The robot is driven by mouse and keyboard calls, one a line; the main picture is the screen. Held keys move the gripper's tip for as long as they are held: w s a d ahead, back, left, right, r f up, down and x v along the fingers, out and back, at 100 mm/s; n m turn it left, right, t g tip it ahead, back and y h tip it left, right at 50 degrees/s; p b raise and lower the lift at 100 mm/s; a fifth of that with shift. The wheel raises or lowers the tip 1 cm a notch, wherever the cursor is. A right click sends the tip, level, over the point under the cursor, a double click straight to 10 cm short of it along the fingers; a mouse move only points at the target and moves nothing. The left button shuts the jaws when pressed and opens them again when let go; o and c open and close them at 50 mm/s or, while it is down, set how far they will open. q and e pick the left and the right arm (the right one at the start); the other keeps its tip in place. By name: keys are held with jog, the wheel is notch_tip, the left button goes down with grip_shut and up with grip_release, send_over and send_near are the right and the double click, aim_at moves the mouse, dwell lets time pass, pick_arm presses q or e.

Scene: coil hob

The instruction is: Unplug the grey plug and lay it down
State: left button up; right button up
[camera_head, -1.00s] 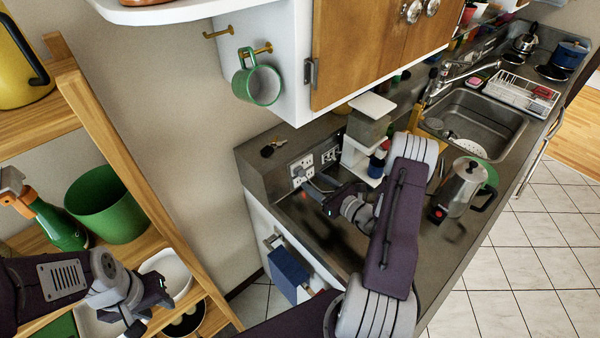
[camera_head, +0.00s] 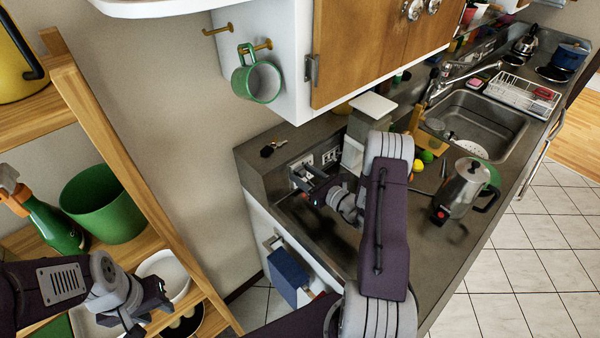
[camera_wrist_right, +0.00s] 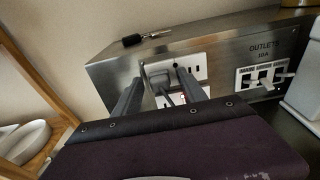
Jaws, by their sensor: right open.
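The grey plug (camera_wrist_right: 160,80) sits in the white socket plate (camera_wrist_right: 190,73) on the steel outlet box in the right wrist view. My right gripper (camera_wrist_right: 158,92) is open, with one finger on each side of the plug. I cannot tell whether the fingers touch it. In the head view my right gripper (camera_head: 306,180) is close to the socket plate (camera_head: 301,164) and covers the plug. My left gripper (camera_head: 152,308) is low at the left by the wooden shelf; its finger opening is unclear.
Keys (camera_head: 272,149) lie on top of the outlet box. A second outlet (camera_wrist_right: 262,76) holds white plugs to the right. A moka pot (camera_head: 466,190) stands on the counter (camera_head: 432,258). A green mug (camera_head: 256,80) hangs above. Bare counter lies between my right arm and the pot.

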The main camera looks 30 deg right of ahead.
aim_at(305, 175)
dwell(1.0)
grip_shut()
jog(key=shift+s+d, duration=0.1)
jog(key=shift+s, duration=0.15)
dwell(1.3)
jog(key=shift+v, duration=2.8)
